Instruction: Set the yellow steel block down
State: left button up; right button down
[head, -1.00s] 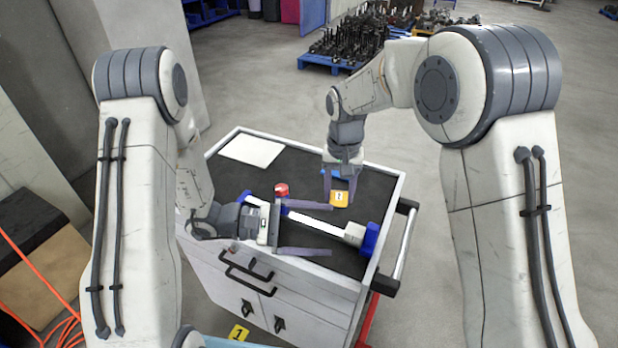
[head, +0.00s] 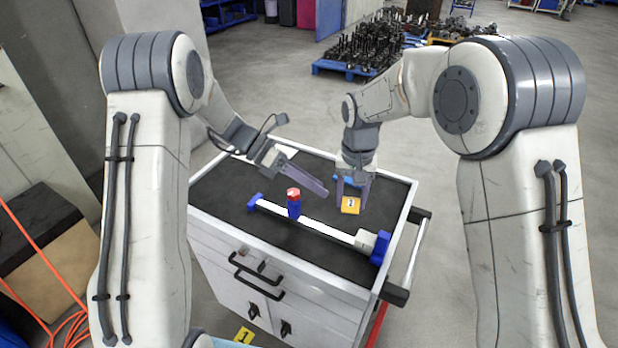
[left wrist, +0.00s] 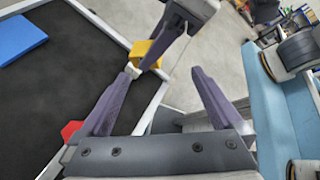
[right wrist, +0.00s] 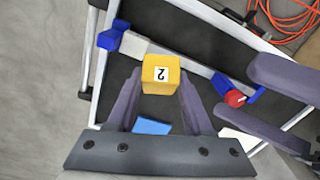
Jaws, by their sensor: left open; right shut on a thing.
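The yellow steel block (head: 350,205), marked 2, is between the fingers of my right gripper (head: 352,190), which is shut on it over the cart's right half. The block also shows between the fingers in the right wrist view (right wrist: 160,82). I cannot tell whether its underside touches the cart top. My left gripper (head: 320,191) is open and empty, above the cart top to the left of the block. The block shows partly hidden beyond its fingers in the left wrist view (left wrist: 150,54).
A white bar (head: 320,226) with blue ends lies along the cart's near side. A blue block (right wrist: 152,126) lies near the yellow block. The cart's dark top (head: 228,205) is clear at left.

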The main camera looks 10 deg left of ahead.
aim_at(354, 204)
pick_arm(q)
jog(key=shift+t, duration=0.3)
jog(key=x, duration=0.3)
jog(key=w+x, duration=0.1)
jog(key=x, duration=0.7)
jog(key=shift+w+f, duration=0.15)
grip_shut()
pick_arm(e)
jog(key=shift+c, duration=1.8)
grip_release()
jog(key=shift+o, duration=0.7)
